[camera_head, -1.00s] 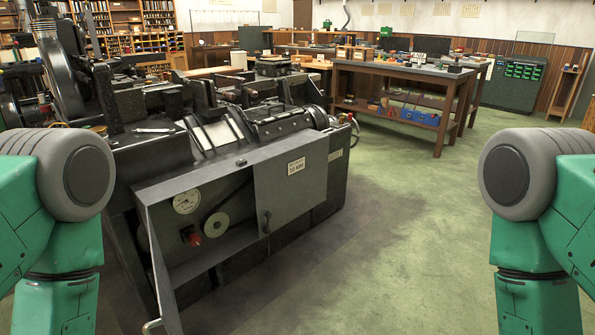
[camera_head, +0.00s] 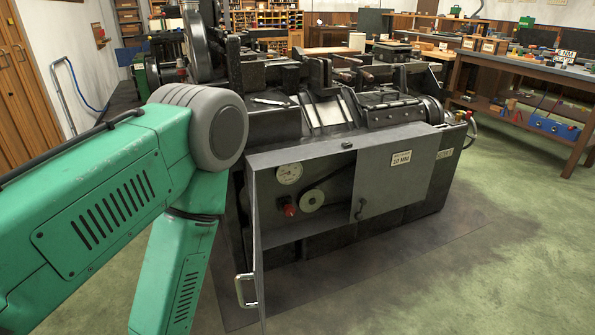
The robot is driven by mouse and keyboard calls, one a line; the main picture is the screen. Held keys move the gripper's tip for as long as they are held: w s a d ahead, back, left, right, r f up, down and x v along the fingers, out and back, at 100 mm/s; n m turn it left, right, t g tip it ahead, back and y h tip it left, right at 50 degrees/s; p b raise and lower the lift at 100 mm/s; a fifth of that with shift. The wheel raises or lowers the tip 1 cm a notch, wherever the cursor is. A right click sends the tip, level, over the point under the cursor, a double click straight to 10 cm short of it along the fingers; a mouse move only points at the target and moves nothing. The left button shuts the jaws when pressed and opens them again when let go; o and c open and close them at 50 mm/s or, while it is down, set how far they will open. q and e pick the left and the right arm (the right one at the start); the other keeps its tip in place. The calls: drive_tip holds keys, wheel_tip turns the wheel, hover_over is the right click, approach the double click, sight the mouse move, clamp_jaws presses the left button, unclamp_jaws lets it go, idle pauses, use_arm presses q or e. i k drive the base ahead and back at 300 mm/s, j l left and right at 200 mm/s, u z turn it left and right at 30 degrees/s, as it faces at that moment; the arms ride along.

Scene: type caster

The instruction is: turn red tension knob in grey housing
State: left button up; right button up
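The red tension knob (camera_head: 290,209) sits inside the open grey housing (camera_head: 400,172) at the front of the dark casting machine. A narrow grey door (camera_head: 256,250) with a pale handle (camera_head: 246,290) stands open at the housing's left edge. My green left arm comes in from the left, with its grey joint beside the machine. Neither of my grippers shows in the view.
The machine (camera_head: 330,110) fills the middle, with a flat tool (camera_head: 269,101) lying on top. A workbench (camera_head: 530,75) with several items stands at the right. Green floor (camera_head: 480,270) is clear in front and to the right. A wooden cabinet (camera_head: 22,85) stands at the far left.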

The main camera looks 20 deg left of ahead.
sight(289, 209)
drive_tip(key=i+z, duration=0.9)
drive_tip(key=i+u, duration=1.05)
drive_tip(key=u, duration=0.15)
drive_tip(key=i+l+u, duration=0.1)
drive_tip(key=i+u, duration=0.15)
drive_tip(key=u, duration=0.15)
drive_tip(key=i+l+u, duration=0.15)
drive_tip(key=u, duration=0.2)
